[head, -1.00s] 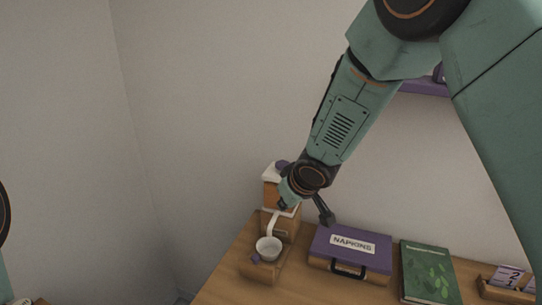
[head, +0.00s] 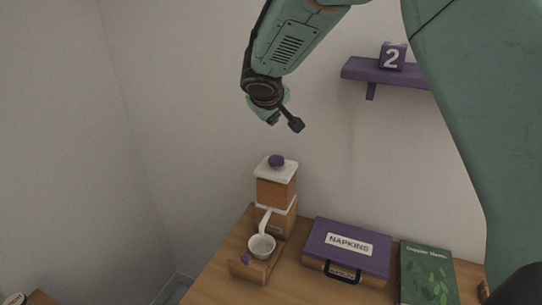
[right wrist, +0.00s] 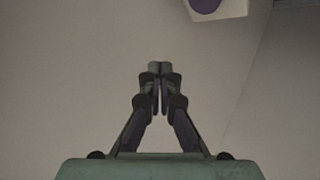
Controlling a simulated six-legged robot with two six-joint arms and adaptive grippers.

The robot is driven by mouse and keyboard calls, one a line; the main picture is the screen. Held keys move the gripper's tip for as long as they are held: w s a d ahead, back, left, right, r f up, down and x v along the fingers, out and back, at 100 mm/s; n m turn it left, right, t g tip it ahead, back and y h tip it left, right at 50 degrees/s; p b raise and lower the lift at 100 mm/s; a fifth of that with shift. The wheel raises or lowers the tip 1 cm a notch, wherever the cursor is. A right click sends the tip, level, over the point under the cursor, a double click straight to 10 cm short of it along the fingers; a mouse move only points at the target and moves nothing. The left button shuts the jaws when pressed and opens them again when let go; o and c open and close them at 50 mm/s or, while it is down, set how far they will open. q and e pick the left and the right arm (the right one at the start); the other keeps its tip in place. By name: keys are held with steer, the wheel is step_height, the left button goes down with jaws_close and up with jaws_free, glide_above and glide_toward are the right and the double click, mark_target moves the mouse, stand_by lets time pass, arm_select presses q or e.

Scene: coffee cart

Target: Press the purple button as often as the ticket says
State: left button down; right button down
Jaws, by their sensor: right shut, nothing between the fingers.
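The dispenser (head: 276,190) stands at the table's back left, with an orange-brown body and white lid. A round purple button-like knob (head: 277,161) tops it; part of this purple round and the white lid (right wrist: 232,8) shows at the top of the right wrist view. My left gripper is out of view. No readable ticket shows.
A purple napkins case (head: 346,241) and a green book (head: 427,272) lie on the wooden table (head: 222,288) to the right. A purple wall shelf (head: 362,70) holds a cube (head: 392,57) marked 2. The wall is close behind the dispenser.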

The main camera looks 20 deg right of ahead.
steer(key=m+b, duration=0.1)
steer(key=b, duration=0.5)
glide_above(276, 160)
steer(key=shift+h, duration=0.4)
step_height(276, 160, down, 7)
steer(key=shift+f, duration=0.1)
steer(key=shift+s+f+b, duration=0.1)
steer(key=shift+f+b, duration=0.4)
steer(key=shift+a+f, duration=0.1)
steer(key=shift+a, duration=0.15)
steer(key=shift+d, duration=0.25)
steer(key=shift+a, duration=0.2)
steer(key=shift+d, duration=0.15)
